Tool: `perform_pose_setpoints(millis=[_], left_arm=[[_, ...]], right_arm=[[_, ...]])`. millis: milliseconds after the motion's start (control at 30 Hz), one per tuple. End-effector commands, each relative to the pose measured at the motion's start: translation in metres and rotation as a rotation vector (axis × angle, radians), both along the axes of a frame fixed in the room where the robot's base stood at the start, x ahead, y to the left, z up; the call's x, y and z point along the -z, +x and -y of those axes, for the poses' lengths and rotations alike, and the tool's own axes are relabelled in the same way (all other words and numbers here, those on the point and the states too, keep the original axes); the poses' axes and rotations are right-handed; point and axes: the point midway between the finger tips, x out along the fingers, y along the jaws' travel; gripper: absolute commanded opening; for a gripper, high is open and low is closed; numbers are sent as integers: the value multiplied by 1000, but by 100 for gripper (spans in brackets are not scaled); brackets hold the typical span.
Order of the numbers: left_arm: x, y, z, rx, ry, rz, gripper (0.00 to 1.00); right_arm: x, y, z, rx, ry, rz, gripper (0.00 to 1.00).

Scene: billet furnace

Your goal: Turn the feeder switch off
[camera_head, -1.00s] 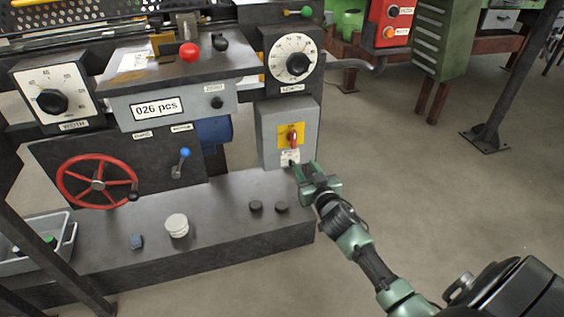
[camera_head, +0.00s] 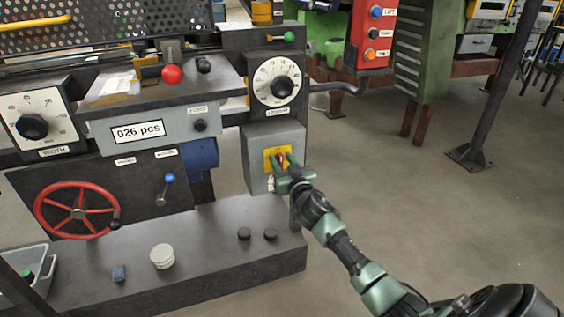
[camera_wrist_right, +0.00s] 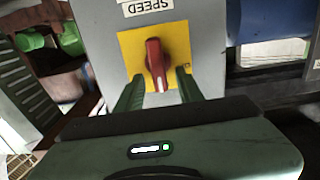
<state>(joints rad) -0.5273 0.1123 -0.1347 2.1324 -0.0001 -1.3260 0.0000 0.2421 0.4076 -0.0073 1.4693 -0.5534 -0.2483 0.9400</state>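The feeder switch is a red rotary handle (camera_wrist_right: 155,58) on a yellow plate (camera_wrist_right: 128,46), fixed to a grey box (camera_head: 287,135) on the machine's right side. In the right wrist view the handle stands nearly upright, slightly tilted, with a pale mark at its lower end. My right gripper (camera_head: 280,160) is at the switch in the head view and partly covers it. In the wrist view its green fingers (camera_wrist_right: 160,75) are apart, one on each side of the handle, with gaps visible. My left gripper is not in view.
Above the box is a round white dial (camera_head: 277,84). To the left are a blue-tipped lever (camera_head: 170,179) and a red handwheel (camera_head: 78,210). The ledge (camera_head: 205,255) below holds a white round stack (camera_head: 162,256) and two dark discs. Open floor lies to the right.

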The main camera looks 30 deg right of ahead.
Motion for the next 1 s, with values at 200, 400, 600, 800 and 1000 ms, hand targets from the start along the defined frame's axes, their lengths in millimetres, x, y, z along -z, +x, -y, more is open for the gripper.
perform_pose_setpoints(millis=[200,400,600,800,1000], left_arm=[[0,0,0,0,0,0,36],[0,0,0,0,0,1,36],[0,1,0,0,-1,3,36],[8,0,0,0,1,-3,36],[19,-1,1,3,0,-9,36]], right_arm=[[0,0,0,0,0,0,1],[0,0,0,0,-2,-1,0],[0,0,-1,0,-34,-9,0],[0,0,-4,0,-135,-33,0],[2,1,-7,0,-298,-75,0]])
